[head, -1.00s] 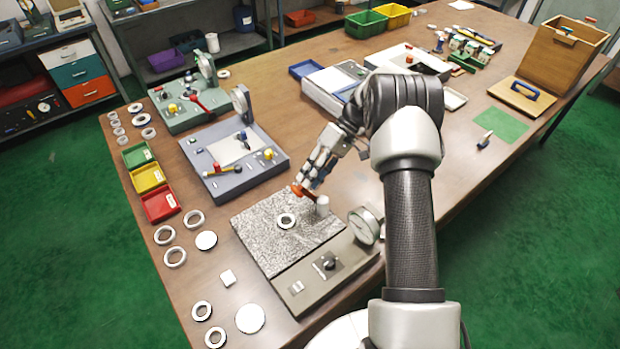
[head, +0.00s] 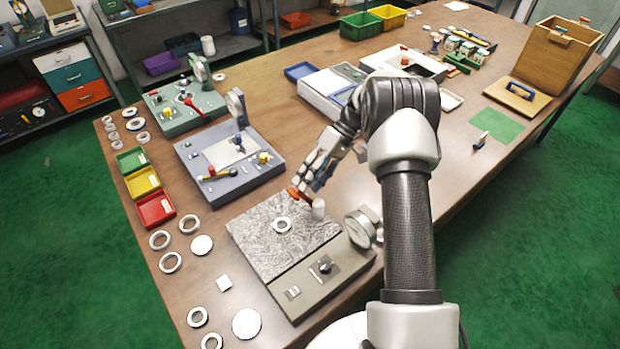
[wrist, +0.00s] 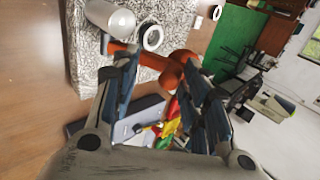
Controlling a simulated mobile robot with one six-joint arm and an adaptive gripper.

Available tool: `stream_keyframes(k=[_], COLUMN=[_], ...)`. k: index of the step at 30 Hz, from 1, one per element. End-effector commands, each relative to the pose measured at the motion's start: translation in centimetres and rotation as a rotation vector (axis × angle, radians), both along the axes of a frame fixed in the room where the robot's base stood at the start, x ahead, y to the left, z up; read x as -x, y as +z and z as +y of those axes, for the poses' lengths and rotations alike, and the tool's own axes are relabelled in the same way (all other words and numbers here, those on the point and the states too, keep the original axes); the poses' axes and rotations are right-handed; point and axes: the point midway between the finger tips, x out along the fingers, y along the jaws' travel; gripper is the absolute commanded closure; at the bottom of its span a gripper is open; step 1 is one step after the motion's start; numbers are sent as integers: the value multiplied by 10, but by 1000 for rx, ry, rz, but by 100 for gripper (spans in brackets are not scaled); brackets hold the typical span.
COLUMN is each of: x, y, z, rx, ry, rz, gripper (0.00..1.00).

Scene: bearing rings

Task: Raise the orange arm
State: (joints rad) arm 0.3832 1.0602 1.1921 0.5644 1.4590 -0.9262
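The orange arm (head: 296,192) stands over the far edge of a speckled granite plate (head: 262,250), next to a white cylinder (head: 318,209). In the wrist view the orange arm (wrist: 150,60) runs across in front of my fingertips, with a rounded orange end at the right finger. My gripper (head: 308,181) is just above and beyond it in the head view. In the wrist view my gripper (wrist: 158,72) has its fingers apart, with a gap left of the rounded end. Whether a finger touches the arm I cannot tell.
A bearing ring (head: 282,225) lies on the granite plate. A dial gauge (head: 361,228) stands at the plate's right. A grey-blue fixture (head: 190,165) is behind left. Loose rings, discs and colored bins (head: 155,209) line the left table edge.

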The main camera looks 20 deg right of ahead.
Motion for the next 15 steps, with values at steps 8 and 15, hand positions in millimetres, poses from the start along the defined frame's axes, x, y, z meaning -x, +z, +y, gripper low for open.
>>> stream_keyframes(k=[8, 15], x=[2, -6], y=[0, 20], z=[0, -18], rx=[1, 0], ry=[5, 1], rz=[5, 0], gripper=[62, 62])
